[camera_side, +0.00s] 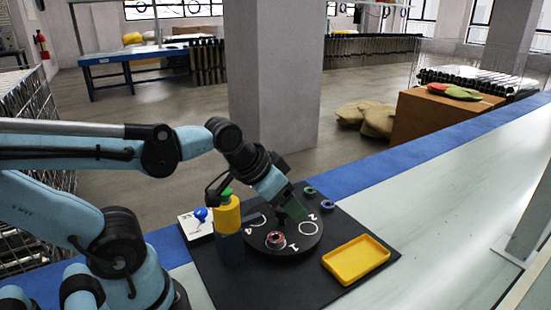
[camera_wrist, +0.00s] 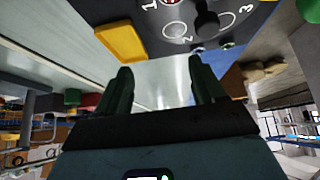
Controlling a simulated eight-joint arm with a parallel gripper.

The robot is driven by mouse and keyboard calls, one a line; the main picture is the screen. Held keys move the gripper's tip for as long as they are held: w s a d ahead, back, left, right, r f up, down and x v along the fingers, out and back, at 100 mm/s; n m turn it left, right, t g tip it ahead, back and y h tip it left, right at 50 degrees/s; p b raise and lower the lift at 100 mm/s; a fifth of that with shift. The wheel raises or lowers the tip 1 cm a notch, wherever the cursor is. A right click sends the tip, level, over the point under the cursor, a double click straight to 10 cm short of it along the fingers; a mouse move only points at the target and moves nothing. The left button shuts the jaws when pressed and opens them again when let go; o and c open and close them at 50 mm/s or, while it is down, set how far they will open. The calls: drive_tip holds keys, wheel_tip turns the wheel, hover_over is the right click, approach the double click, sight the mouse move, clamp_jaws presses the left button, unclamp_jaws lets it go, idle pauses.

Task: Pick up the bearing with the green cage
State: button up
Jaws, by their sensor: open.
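The ring-shaped bearing with green (camera_side: 310,191) lies on the black mat just behind the round black plate in the side view. A similar bearing with blue-violet (camera_side: 328,205) lies close by, to its right and nearer. A bearing with red (camera_side: 276,240) sits on the plate beside the number 1. My gripper (camera_side: 294,212) is dark green, open and empty, above the plate's right part and left of the green bearing. In the wrist view my open gripper (camera_wrist: 162,82) has nothing between its fingers. Two small rings show there beyond the right finger, the greenish one (camera_wrist: 227,45) farther right.
The round plate (camera_side: 262,248) has numbered ring spots and a central post. A yellow tray (camera_side: 356,259) lies to its right. The pale table at right is clear.

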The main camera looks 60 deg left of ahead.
drive_tip(key=w+a+m+g+h, duration=0.1)
drive_tip(key=w+a+h, duration=0.1)
drive_tip(key=w+a, duration=0.3)
drive_tip(key=m+t+h, duration=0.4)
drive_tip(key=m+h, duration=0.3)
drive_tip(key=m, duration=0.1)
approach(307, 189)
drive_tip(key=v, duration=0.2)
drive_tip(key=shift+s+a+r, duration=0.1)
drive_tip(key=shift+s+r, duration=0.1)
drive_tip(key=shift+r, duration=0.2)
drive_tip(key=shift+f, duration=0.15)
drive_tip(key=x, duration=1.2)
drive_tip(key=shift+c, duration=0.2)
drive_tip(key=shift+s+f, duration=0.1)
drive_tip(key=c, duration=1.1)
